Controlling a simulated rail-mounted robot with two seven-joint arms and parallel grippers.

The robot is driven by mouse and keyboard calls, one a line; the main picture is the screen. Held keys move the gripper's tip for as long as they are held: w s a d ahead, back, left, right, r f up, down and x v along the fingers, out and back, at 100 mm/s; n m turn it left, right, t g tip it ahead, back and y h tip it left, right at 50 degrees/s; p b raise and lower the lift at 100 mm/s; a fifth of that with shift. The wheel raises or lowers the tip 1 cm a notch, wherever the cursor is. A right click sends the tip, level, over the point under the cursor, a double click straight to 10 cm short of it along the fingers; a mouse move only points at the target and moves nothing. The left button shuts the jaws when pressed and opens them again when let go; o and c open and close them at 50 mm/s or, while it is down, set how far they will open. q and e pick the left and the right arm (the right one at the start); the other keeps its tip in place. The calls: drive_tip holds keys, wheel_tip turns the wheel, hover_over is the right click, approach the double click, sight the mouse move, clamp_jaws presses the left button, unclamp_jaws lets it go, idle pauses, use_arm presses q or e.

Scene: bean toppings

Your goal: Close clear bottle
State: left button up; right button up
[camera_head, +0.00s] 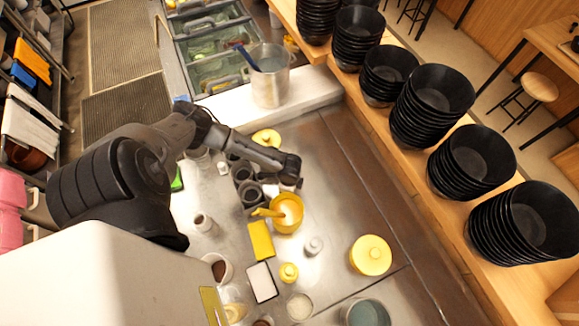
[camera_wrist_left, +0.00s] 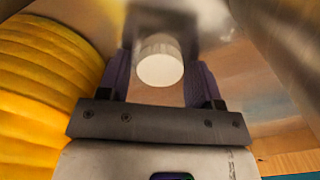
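My left arm comes in from the left in the head view, and its gripper (camera_head: 288,180) points down over the steel counter; its fingers are mostly hidden. In the left wrist view my left gripper's two purple fingers (camera_wrist_left: 160,80) stand apart. A white round-ended piece (camera_wrist_left: 160,66) shows between them, with a thin gap at its left. I cannot tell whether the fingers press on it, or whether it is a bottle or a cap. A small pale bottle (camera_head: 313,245) stands upright on the counter, to the lower right of the gripper. My right gripper is out of view.
A yellow pot with a spoon (camera_head: 286,213) stands close below the left gripper. A yellow lidded pot (camera_head: 370,256), a small yellow jar (camera_head: 288,273) and a white card (camera_head: 262,282) are nearby. Stacks of black bowls (camera_head: 471,160) line the wooden ledge.

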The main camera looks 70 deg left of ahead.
use_arm(q)
drive_tip(key=c, duration=0.6)
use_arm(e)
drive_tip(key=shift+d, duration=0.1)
use_arm(q)
drive_tip(key=shift+r, duration=0.15)
drive_tip(key=shift+c, duration=0.2)
wheel_tip(320, 180, up, 10)
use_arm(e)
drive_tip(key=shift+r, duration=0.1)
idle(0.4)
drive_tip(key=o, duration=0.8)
